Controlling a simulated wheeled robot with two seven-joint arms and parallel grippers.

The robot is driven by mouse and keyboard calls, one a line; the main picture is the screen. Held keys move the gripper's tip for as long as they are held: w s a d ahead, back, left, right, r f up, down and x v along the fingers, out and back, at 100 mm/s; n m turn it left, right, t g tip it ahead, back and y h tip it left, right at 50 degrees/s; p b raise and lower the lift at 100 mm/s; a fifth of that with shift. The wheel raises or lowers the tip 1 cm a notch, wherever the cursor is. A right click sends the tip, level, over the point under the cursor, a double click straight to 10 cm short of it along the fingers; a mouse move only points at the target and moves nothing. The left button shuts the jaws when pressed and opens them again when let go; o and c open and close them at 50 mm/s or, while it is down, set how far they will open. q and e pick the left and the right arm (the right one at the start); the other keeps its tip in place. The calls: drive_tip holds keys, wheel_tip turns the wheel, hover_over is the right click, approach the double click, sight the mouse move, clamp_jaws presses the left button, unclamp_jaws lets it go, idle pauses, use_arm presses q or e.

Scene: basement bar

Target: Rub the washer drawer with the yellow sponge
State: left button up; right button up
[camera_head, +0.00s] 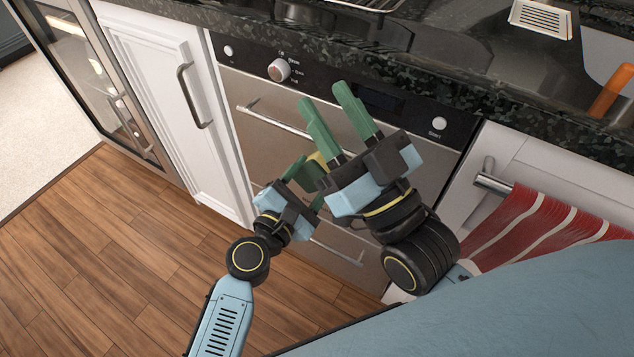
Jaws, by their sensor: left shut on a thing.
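The yellow sponge (318,158) shows only as a small patch, mostly hidden by the grippers. My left gripper (309,168), the lower one, is shut on it in front of the steel-fronted appliance (262,150). A lower front panel with a bar handle (345,256), which looks like the drawer, is partly hidden behind my grippers and arms. I cannot tell whether the sponge touches the appliance front. My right gripper (323,93) is above and right of the left one, with its green fingers apart and nothing between them.
The appliance has an upper bar handle (275,119) and a dial (279,70). A dark stone counter (240,25) overhangs it. A white cabinet door (165,75) is on the left. A red striped towel (525,225) hangs at right. The wood floor (120,250) at lower left is clear.

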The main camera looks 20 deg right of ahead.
use_arm(q)
drive_tip(key=shift+w+a+r, duration=0.1)
drive_tip(key=shift+w+r, duration=0.05)
drive_tip(key=shift+w, duration=0.05)
drive_tip(key=v, duration=0.6)
drive_tip(key=shift+p, duration=0.4)
drive_tip(key=shift+s, duration=0.1)
drive_tip(key=shift+v, duration=1.5)
